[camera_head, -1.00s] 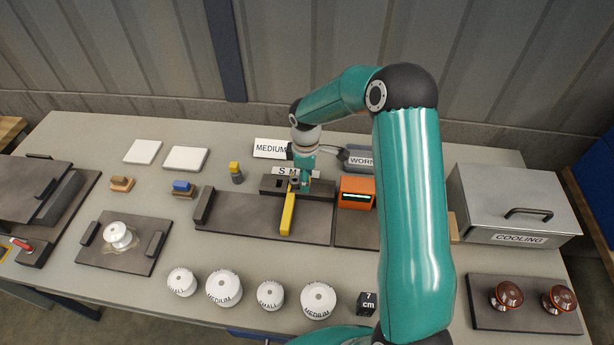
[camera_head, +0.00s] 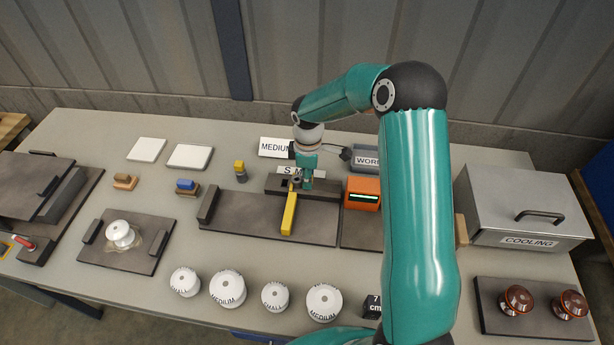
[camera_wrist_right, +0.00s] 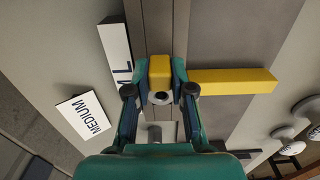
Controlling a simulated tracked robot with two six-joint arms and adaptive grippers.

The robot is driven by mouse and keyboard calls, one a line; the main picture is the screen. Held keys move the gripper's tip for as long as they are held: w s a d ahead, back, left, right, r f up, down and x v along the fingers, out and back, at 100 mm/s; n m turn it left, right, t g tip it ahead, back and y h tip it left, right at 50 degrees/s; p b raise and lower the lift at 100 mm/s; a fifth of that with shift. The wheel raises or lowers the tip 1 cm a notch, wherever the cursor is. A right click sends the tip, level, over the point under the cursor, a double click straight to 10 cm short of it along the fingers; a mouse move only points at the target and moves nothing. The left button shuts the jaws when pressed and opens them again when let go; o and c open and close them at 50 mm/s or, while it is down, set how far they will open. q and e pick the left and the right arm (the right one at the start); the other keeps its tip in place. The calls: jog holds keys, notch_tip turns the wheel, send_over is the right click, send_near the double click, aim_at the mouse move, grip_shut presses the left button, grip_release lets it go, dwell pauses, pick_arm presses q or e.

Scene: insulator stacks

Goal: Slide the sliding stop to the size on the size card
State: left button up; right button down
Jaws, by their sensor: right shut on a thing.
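The sliding stop is a yellow bar (camera_head: 289,214) with a yellow block (camera_wrist_right: 160,73) that shows in the right wrist view. It sits on the dark slide board (camera_head: 240,216), near the strip lettered S M (camera_head: 293,172), whose right end is hidden by my gripper. My right gripper (camera_head: 301,183) is shut on the sliding stop; in the right wrist view its fingers (camera_wrist_right: 160,90) stand on both sides of the yellow block. The size card (camera_head: 276,147) reads MEDIUM and stands behind the board; it also shows in the right wrist view (camera_wrist_right: 83,116). My left gripper is not in view.
An orange device (camera_head: 363,194) stands just right of the board. White discs marked SMALL and MEDIUM (camera_head: 227,288) stand in front. A grey COOLING box (camera_head: 528,212) is at the right. A plate with a white insulator (camera_head: 121,234) lies at the left.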

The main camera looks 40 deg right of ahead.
jog(key=c, duration=1.3)
grip_release()
jog(key=shift+d+r, duration=0.1)
jog(key=shift+o, duration=1.3)
jog(key=shift+w, duration=0.1)
jog(key=shift+o, duration=0.2)
jog(key=shift+w+a, duration=0.1)
jog(key=shift+a, duration=0.1)
notch_tip(320, 180, up, 12)
